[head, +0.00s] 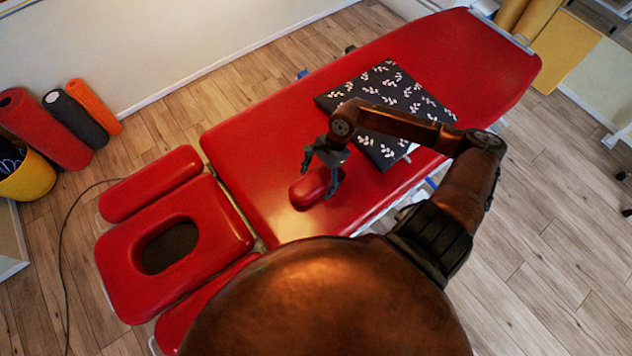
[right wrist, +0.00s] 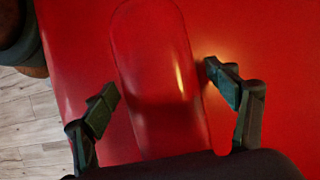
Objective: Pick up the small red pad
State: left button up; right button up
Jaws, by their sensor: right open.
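The small red pad (head: 305,192) is a rounded, elongated cushion lying on the red treatment table (head: 262,130), near its near edge. In the head view my right gripper (head: 320,177) is over the pad and hides part of it. In the right wrist view the pad (right wrist: 158,65) runs up the picture between the two dark fingers of my right gripper (right wrist: 162,92). The fingers are open, one on each side, with a visible gap to the pad at the right finger. I cannot tell how high they are above the table. My left gripper is not in view.
A dark leaf-patterned cloth (head: 345,98) lies on the table behind the gripper, partly under my right arm. A red face cradle (head: 120,262) with a hole adjoins the table's left end. Rolled mats (head: 75,120) and a yellow basket (head: 30,178) stand at the left wall.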

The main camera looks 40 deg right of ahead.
jog(key=shift+c, duration=0.4)
jog(key=c, duration=1.3)
jog(key=shift+o, duration=0.2)
jog(key=shift+r, duration=0.1)
